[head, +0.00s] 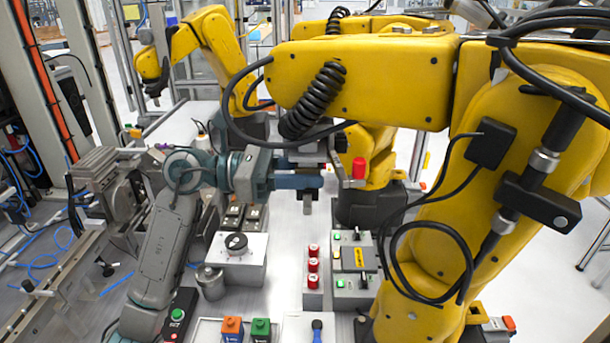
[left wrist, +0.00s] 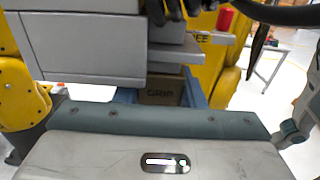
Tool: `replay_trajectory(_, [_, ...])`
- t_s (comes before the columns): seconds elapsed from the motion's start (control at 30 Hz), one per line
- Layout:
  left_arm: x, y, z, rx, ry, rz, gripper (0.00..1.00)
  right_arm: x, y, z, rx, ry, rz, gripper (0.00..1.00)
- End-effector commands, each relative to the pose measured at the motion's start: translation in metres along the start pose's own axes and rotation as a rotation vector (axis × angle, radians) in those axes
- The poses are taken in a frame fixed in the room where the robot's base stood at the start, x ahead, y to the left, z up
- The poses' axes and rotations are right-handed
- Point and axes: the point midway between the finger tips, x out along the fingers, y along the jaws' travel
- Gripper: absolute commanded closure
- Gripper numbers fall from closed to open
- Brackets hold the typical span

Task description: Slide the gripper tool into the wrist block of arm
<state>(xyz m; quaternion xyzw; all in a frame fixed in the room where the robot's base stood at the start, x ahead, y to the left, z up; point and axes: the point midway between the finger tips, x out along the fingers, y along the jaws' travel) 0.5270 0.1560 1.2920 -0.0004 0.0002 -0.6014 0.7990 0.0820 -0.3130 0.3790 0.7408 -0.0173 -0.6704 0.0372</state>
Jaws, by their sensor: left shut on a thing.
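My left gripper (head: 298,181) is shut on the gripper tool, a dark block marked GRIP (left wrist: 163,91) that shows between my blue fingers in the left wrist view. In the head view the fingers mostly hide the tool; a small grey part (head: 307,205) sticks out below them. The grey wrist block (head: 306,155) of the yellow arm is just above my fingers. In the left wrist view the wrist block (left wrist: 85,45) fills the upper left, close to the tool. I cannot tell whether they touch. My right gripper is not in view.
The big yellow arm (head: 375,80) spans the upper right, with a coiled black cable (head: 312,100). A red cylinder (head: 359,168) stands right of my fingers. Below are a control box (head: 352,270), red buttons (head: 313,265) and a grey box with a knob (head: 237,260).

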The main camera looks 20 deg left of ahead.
Motion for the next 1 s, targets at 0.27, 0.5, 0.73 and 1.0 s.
replay_trajectory(0.27, [0.000, 0.008, 0.001, 0.002, -0.001, 0.000, 1.00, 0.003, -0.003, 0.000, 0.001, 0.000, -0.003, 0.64])
replay_trajectory(0.5, [0.000, 0.015, 0.001, 0.002, -0.001, -0.001, 1.00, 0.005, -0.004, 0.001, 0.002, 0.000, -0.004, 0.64])
replay_trajectory(0.73, [0.000, 0.021, 0.001, 0.001, -0.002, 0.000, 1.00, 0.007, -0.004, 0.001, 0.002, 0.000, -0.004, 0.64])
replay_trajectory(1.0, [0.000, 0.024, 0.001, 0.002, -0.002, -0.001, 1.00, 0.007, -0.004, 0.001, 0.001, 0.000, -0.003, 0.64])
